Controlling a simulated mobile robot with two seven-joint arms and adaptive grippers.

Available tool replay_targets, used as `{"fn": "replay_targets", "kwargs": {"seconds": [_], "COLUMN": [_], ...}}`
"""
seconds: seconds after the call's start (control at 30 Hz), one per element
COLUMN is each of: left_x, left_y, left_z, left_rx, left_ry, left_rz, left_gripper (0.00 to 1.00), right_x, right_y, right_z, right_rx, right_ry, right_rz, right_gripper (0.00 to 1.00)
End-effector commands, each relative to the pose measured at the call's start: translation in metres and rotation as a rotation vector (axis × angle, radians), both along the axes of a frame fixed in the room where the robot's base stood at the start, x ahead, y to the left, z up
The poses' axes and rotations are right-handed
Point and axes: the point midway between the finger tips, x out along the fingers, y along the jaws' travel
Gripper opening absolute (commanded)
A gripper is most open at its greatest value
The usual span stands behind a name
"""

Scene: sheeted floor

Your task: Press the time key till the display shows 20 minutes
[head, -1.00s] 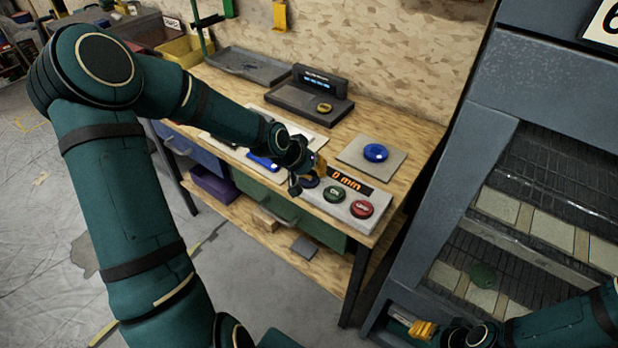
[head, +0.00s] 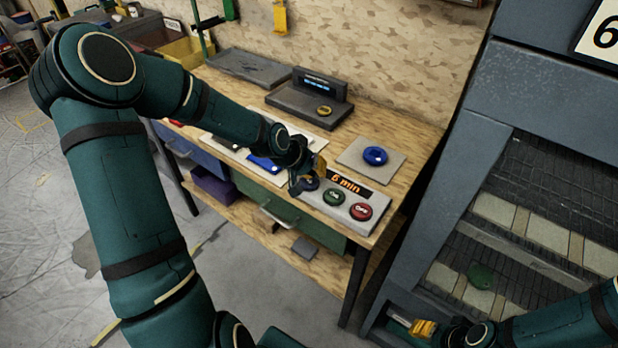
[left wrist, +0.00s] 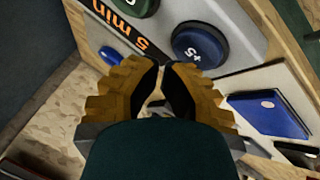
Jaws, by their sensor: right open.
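The control panel (head: 345,216) lies on the bench's front right. Its display (head: 345,183) lights up orange and reads 5 min in the left wrist view (left wrist: 128,30). The blue time key marked +5 (left wrist: 200,45) is just beyond my left fingertips; in the head view my gripper partly covers it. A green key (head: 333,197) and a red key (head: 361,212) sit to its right. My left gripper (left wrist: 160,72) is shut and empty, close over the panel; I cannot tell whether it touches the key. My right gripper (head: 424,328) is open and empty at the lower right.
A round blue button on a plate (head: 370,158) stands behind the panel. A dark device with a screen (head: 310,98) and a grey tray (head: 248,66) are further back. A blue object (head: 263,164) lies left of the gripper. A grey rack (head: 500,220) stands on the right.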

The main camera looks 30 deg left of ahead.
Motion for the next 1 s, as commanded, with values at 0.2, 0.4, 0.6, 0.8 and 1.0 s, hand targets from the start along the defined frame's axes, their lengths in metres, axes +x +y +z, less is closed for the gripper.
{"fn": "replay_targets", "kwargs": {"seconds": [0.2,0.4,0.6,0.8,1.0], "left_x": [0.000,0.000,0.000,0.000,0.000], "left_y": [0.000,0.000,0.000,0.000,0.000], "left_z": [0.001,0.004,0.021,0.040,0.053], "left_rx": [0.000,0.001,0.001,0.002,0.001], "left_ry": [0.000,-0.001,-0.001,-0.002,-0.001], "left_rz": [0.000,0.000,-0.001,-0.001,0.000], "left_gripper": [0.00,0.00,0.00,0.00,0.00], "right_x": [0.000,0.000,0.000,0.000,0.000], "right_y": [0.000,0.000,0.000,0.000,0.000], "right_z": [0.001,0.004,0.020,0.037,0.049], "right_rx": [0.000,0.000,0.000,0.000,0.000], "right_ry": [0.000,0.000,0.000,0.000,0.000], "right_rz": [0.000,0.000,0.000,0.000,0.000], "right_gripper": [0.47,0.47,0.47,0.47,0.47]}}
